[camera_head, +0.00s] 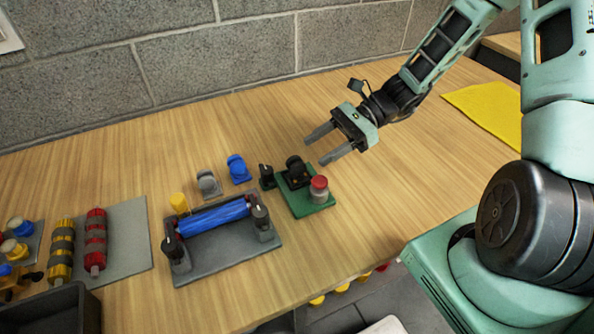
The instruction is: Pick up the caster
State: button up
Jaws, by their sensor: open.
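My gripper (316,152) is open and empty above the table, its two fingers pointing left toward the small parts. Several caster-like pieces stand on the table to its left and below it in the picture. One is grey (208,184), one is blue (238,169), and a narrow black one (266,177) stands beside the green plate. A larger black one (297,172) sits on the green plate (317,204), nearest my fingers. I cannot tell which one the task means. My gripper appears apart from all of them.
A red-topped grey cylinder (319,188) is on the green plate. A grey base (225,252) holds a blue roller (213,217). A yellow sheet (490,108) lies right. The block wall (200,68) bounds the back.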

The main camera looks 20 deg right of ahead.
aim_at(300, 160)
jog(key=x, duration=0.3)
jog(key=shift+a+f, duration=0.15)
jog(key=shift+a, duration=0.1)
jog(key=x, duration=0.5)
jog(key=shift+w+d+f, duration=0.1)
jog(key=shift+w+f, duration=0.1)
jog(key=shift+w, duration=0.15)
jog(key=c, duration=1.1)
jog(key=shift+c, duration=0.4)
jog(key=shift+r, duration=0.1)
